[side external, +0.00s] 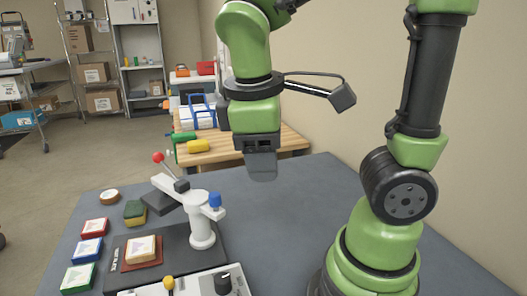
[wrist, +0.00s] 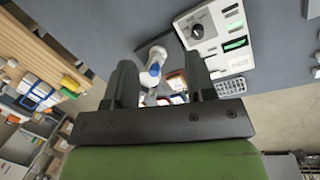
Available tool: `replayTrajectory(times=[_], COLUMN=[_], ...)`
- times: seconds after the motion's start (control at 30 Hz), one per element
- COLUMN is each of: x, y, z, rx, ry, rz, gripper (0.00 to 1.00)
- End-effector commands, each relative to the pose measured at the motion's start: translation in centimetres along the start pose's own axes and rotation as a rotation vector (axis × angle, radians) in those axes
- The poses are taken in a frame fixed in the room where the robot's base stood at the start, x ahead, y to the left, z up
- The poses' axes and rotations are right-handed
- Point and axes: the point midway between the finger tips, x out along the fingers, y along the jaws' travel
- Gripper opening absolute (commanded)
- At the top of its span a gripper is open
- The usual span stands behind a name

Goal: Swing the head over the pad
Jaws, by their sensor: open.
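The white press (side external: 202,235) stands on a dark base on the grey table. Its arm carries a dark flat head (side external: 160,192), which points to the back left, away from the pad. A red ball handle (side external: 158,157) rises from the head, and a blue knob (side external: 215,200) tops the near end of the arm. The pad (side external: 128,267) is uncovered by the head, with a pale-topped block (side external: 142,248) on it. My gripper (side external: 262,178) is open and empty, above the table, right of and higher than the press. The wrist view shows the blue knob (wrist: 154,69) between my fingers (wrist: 162,85), farther away.
A control box (side external: 190,284) with yellow and black knobs sits in front. Red, blue and green tiles (side external: 88,250), a round coaster (side external: 109,197) and a sponge stack (side external: 135,212) lie left. A wooden bench (side external: 285,138) stands behind. The table right of the press is clear.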

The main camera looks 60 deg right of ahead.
Motion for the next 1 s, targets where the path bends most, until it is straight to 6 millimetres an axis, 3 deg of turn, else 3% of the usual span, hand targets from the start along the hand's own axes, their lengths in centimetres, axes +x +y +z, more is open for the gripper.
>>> replayTrajectory(times=[0.17,0.4,0.57,0.67,0.8,0.9,1.0], x=[0.0,0.0,0.6,1.8,4.8,7.4,10.0], y=[0.0,0.1,1.1,3.3,8.9,13.9,18.6], z=[0.0,-0.3,-3.6,-7.5,-12.5,-14.6,-15.4], rx=[0.0,0.006,0.061,0.128,0.244,0.329,0.403], ry=[0.0,-0.003,-0.003,0.041,0.182,0.316,0.441], rz=[0.0,-0.013,-0.142,-0.283,-0.455,-0.526,-0.554], gripper=[0.5,0.0,0.0,0.0,0.0,0.0,0.0])
